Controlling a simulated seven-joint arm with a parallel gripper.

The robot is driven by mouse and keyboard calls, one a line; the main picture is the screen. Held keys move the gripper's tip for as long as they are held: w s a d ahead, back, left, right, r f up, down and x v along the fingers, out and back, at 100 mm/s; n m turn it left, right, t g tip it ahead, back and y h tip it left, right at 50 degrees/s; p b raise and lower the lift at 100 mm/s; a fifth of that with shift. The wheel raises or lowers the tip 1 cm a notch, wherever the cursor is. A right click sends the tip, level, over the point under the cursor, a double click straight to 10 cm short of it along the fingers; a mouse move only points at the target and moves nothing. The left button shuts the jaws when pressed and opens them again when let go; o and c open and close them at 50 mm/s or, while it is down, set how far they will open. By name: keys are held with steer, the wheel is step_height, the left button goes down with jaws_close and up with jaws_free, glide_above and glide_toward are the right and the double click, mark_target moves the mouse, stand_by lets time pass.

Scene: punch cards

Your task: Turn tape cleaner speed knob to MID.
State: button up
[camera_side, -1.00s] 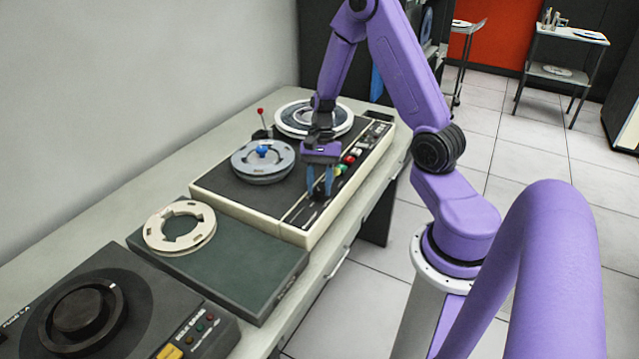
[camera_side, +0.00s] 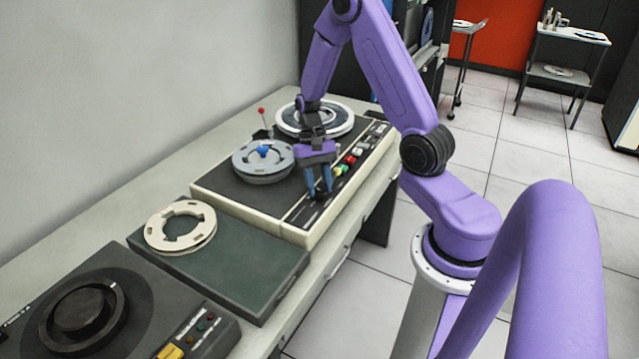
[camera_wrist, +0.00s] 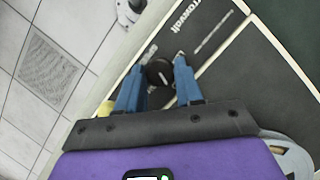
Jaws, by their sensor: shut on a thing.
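The tape cleaner (camera_side: 235,207) is the cream-edged machine with a dark top on the bench. Its black round speed knob (camera_wrist: 158,73) shows in the wrist view between my two blue fingers, with a short pale mark on its top. My gripper (camera_side: 320,194) points down at the front strip of the machine and is shut on the knob. In the wrist view the fingertips of my gripper (camera_wrist: 159,66) sit on either side of the knob. I cannot read any speed label, MID included.
Coloured buttons (camera_side: 350,160) lie just beyond my fingers. A grey reel (camera_side: 250,166) with a blue hub and a red-tipped lever (camera_side: 262,113) stand behind. A green box (camera_side: 245,275) with a cream reel (camera_side: 157,235) and a dark eraser unit (camera_side: 140,300) are nearer the camera.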

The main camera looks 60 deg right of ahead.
steer(key=shift+n+g+h, duration=0.4)
steer(key=shift+n+h, duration=0.2)
steer(key=shift+n, duration=1.1)
steer(key=shift+w+a, duration=0.1)
steer(key=o, duration=1)
steer(key=shift+o, duration=0.2)
steer(key=shift+r, duration=0.15)
steer(key=v, duration=1.7)
steer(key=shift+r, duration=0.15)
steer(key=shift+a, duration=0.1)
